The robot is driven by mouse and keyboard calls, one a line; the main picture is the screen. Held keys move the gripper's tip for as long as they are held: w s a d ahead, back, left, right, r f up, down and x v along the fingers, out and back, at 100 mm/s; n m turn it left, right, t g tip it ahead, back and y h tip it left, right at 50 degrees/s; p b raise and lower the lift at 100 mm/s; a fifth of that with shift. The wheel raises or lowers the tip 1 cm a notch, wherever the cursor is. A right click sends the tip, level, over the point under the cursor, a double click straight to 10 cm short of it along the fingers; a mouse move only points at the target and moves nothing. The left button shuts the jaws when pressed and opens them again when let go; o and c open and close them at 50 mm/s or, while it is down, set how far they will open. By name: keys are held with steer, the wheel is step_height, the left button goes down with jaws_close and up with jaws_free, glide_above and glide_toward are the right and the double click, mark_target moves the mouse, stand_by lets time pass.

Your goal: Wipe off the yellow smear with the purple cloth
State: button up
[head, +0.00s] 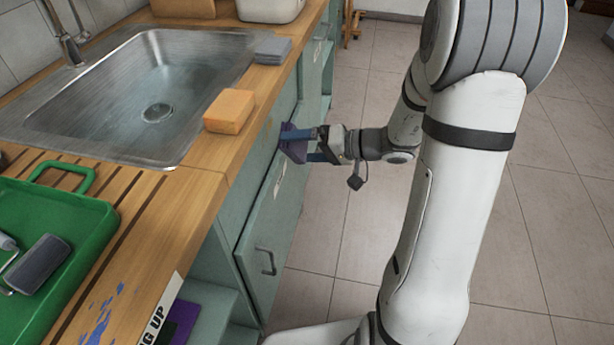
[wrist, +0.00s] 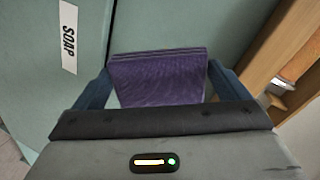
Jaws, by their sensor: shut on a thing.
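My gripper (head: 316,144) is shut on the folded purple cloth (head: 291,147), beside the green cabinet front below the counter edge. In the wrist view the purple cloth (wrist: 158,80) sits flat between the two blue fingers of my gripper (wrist: 160,72). The cloth is close to the cabinet front; I cannot tell whether it touches it.
An orange sponge (head: 229,111) and a grey folded cloth (head: 273,48) lie on the wooden counter beside the sink (head: 120,90). A green tray (head: 95,235) and a blue smear (head: 102,318) are nearer. A SOAP label (wrist: 68,38) marks the cabinet. The tiled floor right is clear.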

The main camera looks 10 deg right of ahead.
steer(key=f+y+b, duration=0.1)
steer(key=b, duration=0.2)
steer(key=y+b, duration=0.1)
steer(key=b, duration=0.2)
steer(key=shift+s+d+f+t, duration=0.2)
steer(key=shift+d+f+t, duration=0.1)
steer(key=shift+f, duration=0.1)
steer(key=shift+s+d+r+y+b, duration=0.2)
steer(key=shift+y+b, duration=0.3)
steer(key=shift+b, duration=0.6)
steer(key=shift+s+r, duration=0.1)
steer(key=shift+r, duration=0.15)
steer(key=shift+w+a+r, duration=0.15)
steer(key=shift+w+a, duration=0.05)
steer(key=shift+a, duration=0.25)
steer(key=x, duration=0.2)
steer(key=shift+w+a+p, duration=0.15)
steer(key=shift+a+p, duration=0.15)
steer(key=shift+p, duration=0.05)
steer(key=shift+x, duration=1.1)
steer(key=shift+x, duration=0.95)
steer(key=shift+d, duration=0.1)
